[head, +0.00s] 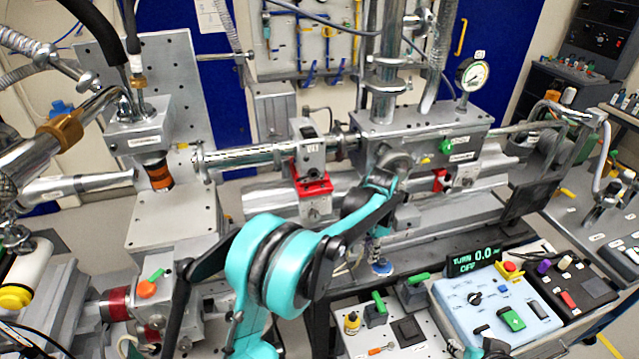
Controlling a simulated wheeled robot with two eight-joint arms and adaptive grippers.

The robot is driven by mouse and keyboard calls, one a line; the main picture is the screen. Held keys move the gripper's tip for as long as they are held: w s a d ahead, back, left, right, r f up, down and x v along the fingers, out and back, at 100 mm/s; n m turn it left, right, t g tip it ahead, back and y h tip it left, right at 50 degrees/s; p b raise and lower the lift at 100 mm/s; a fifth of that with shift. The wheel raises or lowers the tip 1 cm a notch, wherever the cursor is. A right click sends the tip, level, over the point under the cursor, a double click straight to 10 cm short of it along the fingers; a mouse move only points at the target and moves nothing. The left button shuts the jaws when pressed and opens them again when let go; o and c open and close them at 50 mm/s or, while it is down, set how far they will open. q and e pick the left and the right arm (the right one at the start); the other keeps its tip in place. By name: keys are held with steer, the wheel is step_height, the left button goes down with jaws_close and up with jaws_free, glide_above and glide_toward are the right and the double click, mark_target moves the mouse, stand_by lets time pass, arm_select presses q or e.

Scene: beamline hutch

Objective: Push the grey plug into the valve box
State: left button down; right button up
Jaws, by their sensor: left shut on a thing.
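The valve box appears to be the grey metal box (462,137) right of centre, with a green knob and labels on its front. A round grey piece, which looks like the grey plug (397,161), is at the left part of its front face. My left gripper (381,187), teal and black, reaches up to this piece and is shut on it. The fingers hide its lower side, and I cannot tell how deep it sits. Part of my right gripper (484,350), teal and black, shows at the bottom edge; its fingers are not clear.
A pressure gauge (474,75) stands above the box's right end. A red bracket (312,187) is left of the box. A blue control panel (497,307), a display (473,261) and green-handled switches (412,291) fill the lower right. Free room is tight.

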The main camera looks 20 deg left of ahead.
arm_select(q)
steer(key=s+a+f+n+g+y+b, duration=0.1)
steer(key=s+a+f+n+y, duration=0.25)
steer(key=s+a, duration=0.35)
steer(key=s+a+f+n+g+y, duration=0.1)
steer(key=s+a+f+n+y, duration=0.1)
steer(key=s+a+n+y, duration=0.5)
steer(key=m+t+p, duration=0.2)
steer(key=m+t, duration=1.5)
glide_toward(314, 175)
steer(key=shift+h, duration=0.25)
steer(key=shift+x, duration=2.75)
steer(key=shift+w+a+r, duration=0.1)
steer(key=shift+w+a, duration=0.2)
steer(key=shift+w, duration=0.1)
